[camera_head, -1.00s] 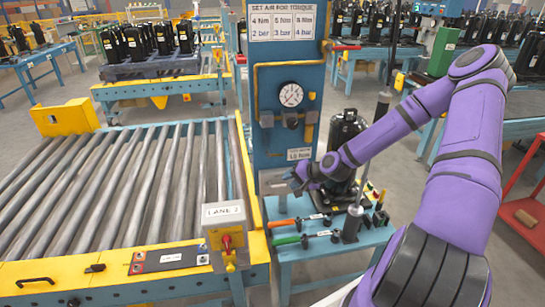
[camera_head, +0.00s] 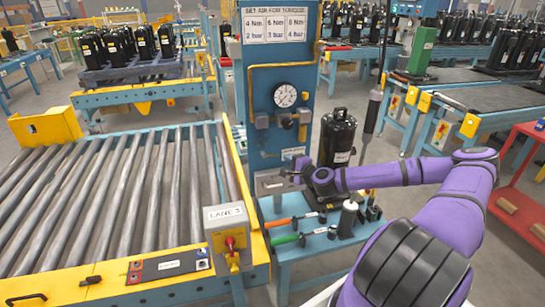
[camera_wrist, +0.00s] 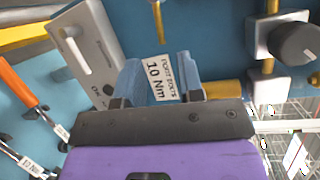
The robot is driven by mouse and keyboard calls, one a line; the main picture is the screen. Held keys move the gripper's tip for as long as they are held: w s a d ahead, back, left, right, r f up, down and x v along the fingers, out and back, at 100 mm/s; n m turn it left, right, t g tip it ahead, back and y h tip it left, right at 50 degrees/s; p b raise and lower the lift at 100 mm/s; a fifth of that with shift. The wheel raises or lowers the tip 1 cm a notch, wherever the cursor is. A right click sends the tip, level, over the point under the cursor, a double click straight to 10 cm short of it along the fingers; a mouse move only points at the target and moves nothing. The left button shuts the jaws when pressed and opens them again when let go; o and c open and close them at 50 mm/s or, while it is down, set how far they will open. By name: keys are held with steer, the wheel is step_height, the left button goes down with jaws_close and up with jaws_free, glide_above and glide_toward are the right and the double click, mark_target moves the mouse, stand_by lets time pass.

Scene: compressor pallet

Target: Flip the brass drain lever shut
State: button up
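A thin brass-coloured bar (camera_wrist: 158,20) shows at the top of the wrist view against the blue panel (camera_wrist: 215,35). A thicker brass-coloured piece (camera_wrist: 225,89) lies just beyond the right finger. Brass also shows below the gauge in the head view (camera_head: 303,130). I cannot tell for sure which is the drain lever. My gripper (camera_wrist: 160,72) is open and empty, its two blue fingers spread on either side of the 10 Nm label (camera_wrist: 160,78). In the head view, my gripper (camera_head: 292,172) is at the panel's lower part, below the gauge (camera_head: 285,95). Contact is not visible.
A grey plate with a pale handle (camera_wrist: 80,45) is left of the fingers, and a dark knob (camera_wrist: 300,44) is at the right. Orange- and green-handled tools (camera_head: 285,240) lie on the bench below. A black compressor (camera_head: 337,138) stands close right of my gripper.

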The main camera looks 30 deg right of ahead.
mark_target(274, 155)
steer(key=w, duration=0.6)
steer(key=w+a+f, duration=0.1)
steer(key=w, duration=0.2)
steer(key=shift+f, duration=0.1)
jaws_close()
